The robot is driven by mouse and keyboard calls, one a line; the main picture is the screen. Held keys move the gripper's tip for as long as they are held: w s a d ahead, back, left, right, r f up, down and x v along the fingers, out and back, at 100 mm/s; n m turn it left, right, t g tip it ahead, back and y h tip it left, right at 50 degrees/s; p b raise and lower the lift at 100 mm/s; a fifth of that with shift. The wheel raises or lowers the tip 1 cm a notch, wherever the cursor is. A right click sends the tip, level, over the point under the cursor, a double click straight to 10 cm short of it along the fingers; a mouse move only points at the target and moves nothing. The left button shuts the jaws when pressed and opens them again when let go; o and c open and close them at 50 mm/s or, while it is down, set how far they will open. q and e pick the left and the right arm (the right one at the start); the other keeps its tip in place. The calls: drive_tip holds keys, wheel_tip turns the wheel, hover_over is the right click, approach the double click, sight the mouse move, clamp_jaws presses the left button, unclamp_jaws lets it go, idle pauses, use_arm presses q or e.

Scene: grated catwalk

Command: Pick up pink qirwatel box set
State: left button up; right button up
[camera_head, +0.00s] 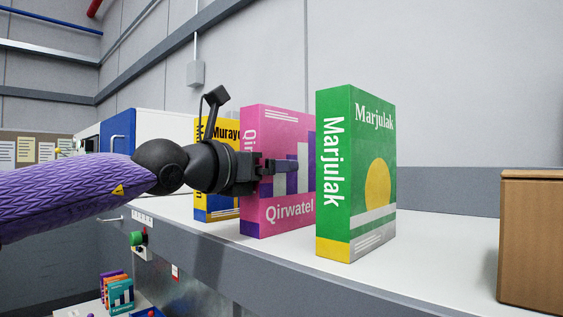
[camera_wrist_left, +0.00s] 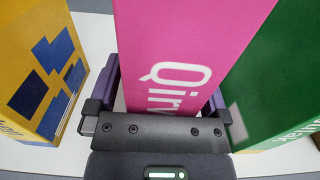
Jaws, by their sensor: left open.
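The pink Qirwatel box (camera_head: 275,217) stands upright on the white counter, between a yellow box and a green box. My left gripper (camera_head: 281,167) is at the pink box's spine, with one finger showing across its front face. In the left wrist view the pink box (camera_wrist_left: 190,35) lies between the two fingers of my left gripper (camera_wrist_left: 164,88). The left finger is in the gap beside the yellow box, and the right finger is in the gap beside the green box. The jaws are open; contact with the box cannot be told. My right gripper is not in view.
The green Marjulak box (camera_head: 336,110) stands close on the right, and the yellow Murayo box (camera_head: 217,207) stands close behind on the left. A brown box (camera_head: 532,240) is at the far right. The white counter (camera_head: 440,245) is bare between the green and brown boxes.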

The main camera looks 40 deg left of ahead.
use_arm(q)
clamp_jaws()
idle(0.4)
wheel_tip(320, 180, up, 28)
drive_tip(key=p, duration=1.2)
